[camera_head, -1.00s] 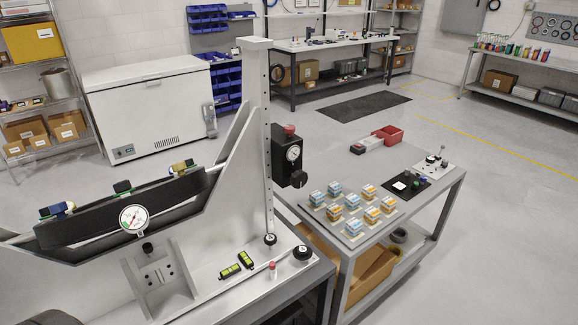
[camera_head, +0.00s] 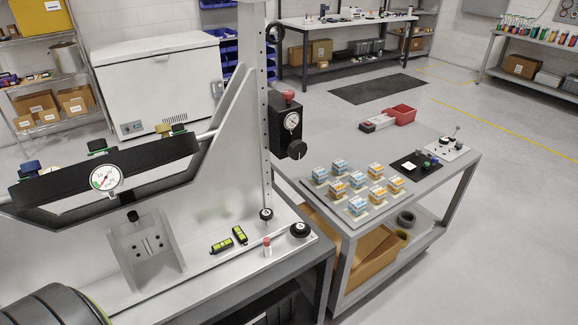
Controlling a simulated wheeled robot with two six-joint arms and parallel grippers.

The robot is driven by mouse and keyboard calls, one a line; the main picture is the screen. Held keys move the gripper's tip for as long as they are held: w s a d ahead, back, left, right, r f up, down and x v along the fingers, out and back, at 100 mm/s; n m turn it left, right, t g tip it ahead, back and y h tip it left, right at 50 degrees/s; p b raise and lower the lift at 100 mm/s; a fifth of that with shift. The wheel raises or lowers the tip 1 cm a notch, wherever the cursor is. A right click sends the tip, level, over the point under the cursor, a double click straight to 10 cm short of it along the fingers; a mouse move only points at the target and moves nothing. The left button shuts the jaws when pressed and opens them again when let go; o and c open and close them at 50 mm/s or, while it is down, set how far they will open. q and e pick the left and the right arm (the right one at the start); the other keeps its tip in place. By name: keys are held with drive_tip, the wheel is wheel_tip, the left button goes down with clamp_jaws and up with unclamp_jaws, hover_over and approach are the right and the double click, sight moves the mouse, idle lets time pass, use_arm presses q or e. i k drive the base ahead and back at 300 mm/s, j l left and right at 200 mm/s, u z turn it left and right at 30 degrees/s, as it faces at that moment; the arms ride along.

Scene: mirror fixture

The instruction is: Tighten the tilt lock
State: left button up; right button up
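The mirror fixture (camera_head: 233,120) fills the left side, with a long dark bar (camera_head: 150,160) that slopes up to the right. A white dial gauge (camera_head: 106,179) sits on the bar's front. A black box (camera_head: 285,125) with a red knob (camera_head: 287,95), a dial (camera_head: 292,121) and a black side knob (camera_head: 297,149) is on the upright column. Two black knobs, one by the column foot (camera_head: 266,214) and one at the base corner (camera_head: 299,230), stand on the base. I cannot tell which part is the tilt lock. Neither gripper shows.
Two yellow-green vials (camera_head: 229,240) and a small red-topped piece (camera_head: 267,246) are on the base. A grey cart (camera_head: 425,195) with several small boxes stands close on the right. Open floor (camera_head: 510,210) lies beyond it. A white chest freezer (camera_head: 155,80) is behind.

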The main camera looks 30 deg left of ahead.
sight(287, 95)
drive_tip(key=i+l+u, duration=0.45)
drive_tip(key=i+l, duration=0.45)
drive_tip(key=l, duration=0.1)
